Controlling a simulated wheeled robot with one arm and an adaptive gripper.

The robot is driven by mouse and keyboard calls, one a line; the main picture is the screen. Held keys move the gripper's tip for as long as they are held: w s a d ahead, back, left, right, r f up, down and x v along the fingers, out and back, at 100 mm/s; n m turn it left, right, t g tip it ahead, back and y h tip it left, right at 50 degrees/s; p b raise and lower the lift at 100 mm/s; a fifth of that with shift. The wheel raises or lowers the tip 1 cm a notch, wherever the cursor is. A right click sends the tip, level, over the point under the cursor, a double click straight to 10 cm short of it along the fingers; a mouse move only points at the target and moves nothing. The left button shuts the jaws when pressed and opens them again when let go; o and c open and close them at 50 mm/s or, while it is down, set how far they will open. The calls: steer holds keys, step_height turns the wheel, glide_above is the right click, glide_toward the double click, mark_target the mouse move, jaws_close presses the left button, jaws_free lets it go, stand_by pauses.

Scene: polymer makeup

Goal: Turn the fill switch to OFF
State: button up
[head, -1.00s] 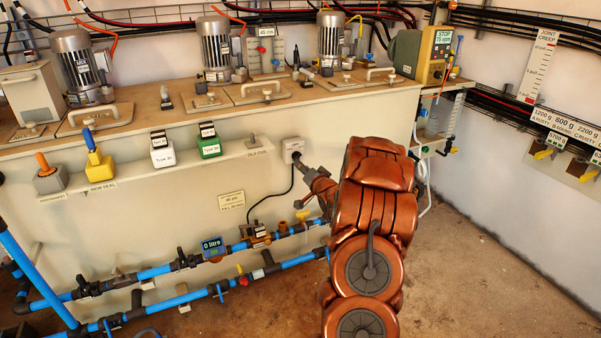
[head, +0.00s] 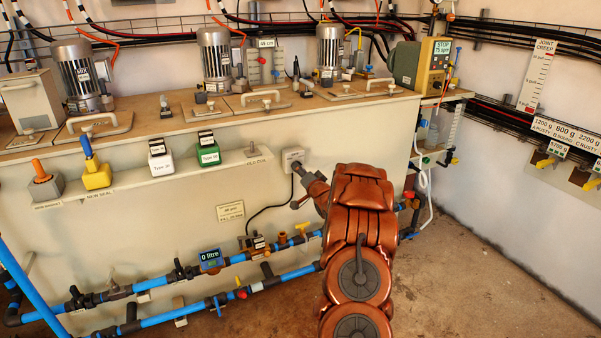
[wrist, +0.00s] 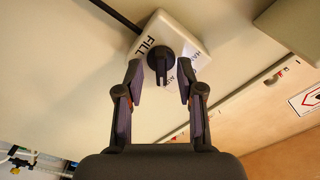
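The fill switch is a black rotary knob (wrist: 160,65) on a white box marked FILL (wrist: 192,32), fixed to the pale wall panel. Other labels beside the knob are small and partly hidden, so I cannot read them surely. My gripper (wrist: 160,82) is open in front of the box. The knob shows between the two fingertips, with a gap on each side. In the head view my gripper (head: 299,171) is at the box's lower edge.
A shelf (head: 130,179) with coloured blocks runs left of the box. Blue pipes with valves and a "0 litre" meter (head: 211,259) run below. The bench top (head: 180,103) with motors and hatches is above. Brown floor (head: 460,280) is free at right.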

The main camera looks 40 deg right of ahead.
steer(key=shift+w, duration=0.25)
